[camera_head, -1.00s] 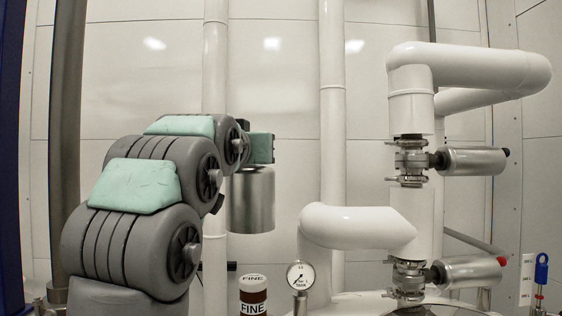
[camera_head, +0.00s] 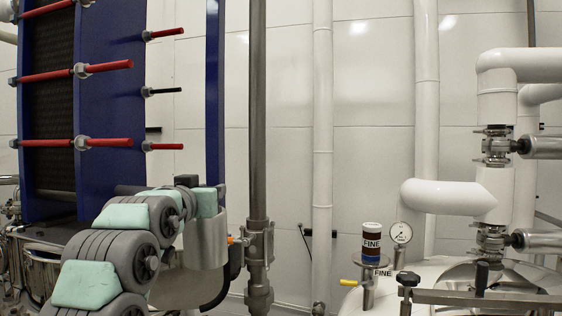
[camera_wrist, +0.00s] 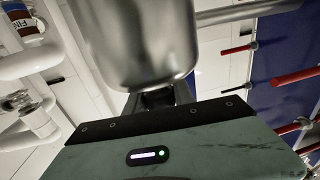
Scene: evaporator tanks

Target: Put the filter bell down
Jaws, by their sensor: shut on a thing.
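The filter bell (camera_head: 206,243) is a shiny steel cylinder hanging below the green end of my arm in the head view. My gripper (camera_head: 210,205) is shut on it, though the fingertips are mostly hidden there. In the wrist view the bell (camera_wrist: 138,45) fills the top middle, and the fingers of my gripper (camera_wrist: 157,98) meet its near end. The bell is held in the air, clear of the tank top. A filter cartridge (camera_head: 371,243) marked FINE, with brown and blue bands, stands uncovered on its mount.
A pressure gauge (camera_head: 401,233) stands right beside the cartridge, with a yellow valve handle (camera_head: 349,283) below. A steel pipe (camera_head: 258,120) rises close right of the bell. A blue plate frame with red rods (camera_head: 105,66) is behind my arm. A dark clamp bar (camera_head: 485,297) crosses the tank top.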

